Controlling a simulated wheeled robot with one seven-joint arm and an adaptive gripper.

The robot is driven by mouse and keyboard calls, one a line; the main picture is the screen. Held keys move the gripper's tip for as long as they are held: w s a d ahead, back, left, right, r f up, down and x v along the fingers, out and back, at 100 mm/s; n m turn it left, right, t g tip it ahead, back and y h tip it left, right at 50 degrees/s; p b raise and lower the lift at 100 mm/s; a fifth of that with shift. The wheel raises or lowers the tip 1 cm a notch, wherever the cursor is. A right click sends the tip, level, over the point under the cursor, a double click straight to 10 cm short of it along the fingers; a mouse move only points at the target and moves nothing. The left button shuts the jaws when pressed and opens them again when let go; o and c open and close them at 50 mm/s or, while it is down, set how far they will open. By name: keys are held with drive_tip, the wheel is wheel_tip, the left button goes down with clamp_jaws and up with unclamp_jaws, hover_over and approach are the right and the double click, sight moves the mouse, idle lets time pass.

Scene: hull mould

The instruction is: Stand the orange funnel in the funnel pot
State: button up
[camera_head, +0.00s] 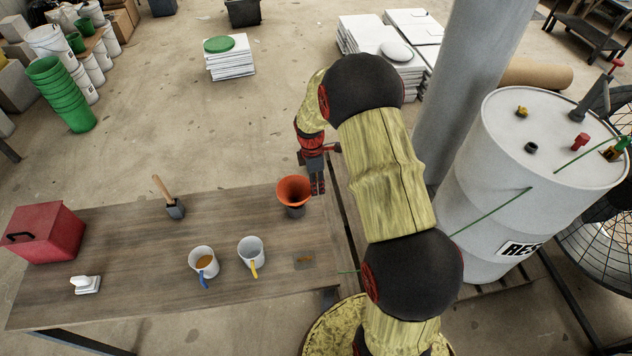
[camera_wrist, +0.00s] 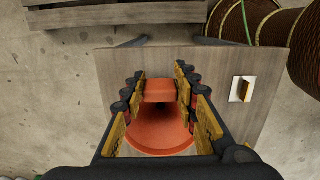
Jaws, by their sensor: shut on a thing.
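The orange funnel (camera_head: 293,188) is near the right end of the wooden table, wide mouth up. My gripper (camera_head: 317,191) is at its right side, shut on it. In the wrist view the funnel (camera_wrist: 160,132) lies between the two fingers (camera_wrist: 160,105), its dark inner hole showing. The dark grey funnel pot (camera_head: 295,211) shows directly below the funnel in the head view. The funnel's spout is hidden, and I cannot tell whether it rests in the pot or hangs just above it. The pot is not visible in the wrist view.
A white drum (camera_head: 500,190) stands to the right.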

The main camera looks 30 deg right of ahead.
drive_tip(key=shift+f+b, duration=0.3)
drive_tip(key=shift+f, duration=0.55)
drive_tip(key=o, duration=1.2)
drive_tip(key=shift+r, duration=0.1)
drive_tip(key=r, duration=1.1)
drive_tip(key=shift+w+a+r, duration=0.15)
drive_tip(key=shift+a+r, duration=0.25)
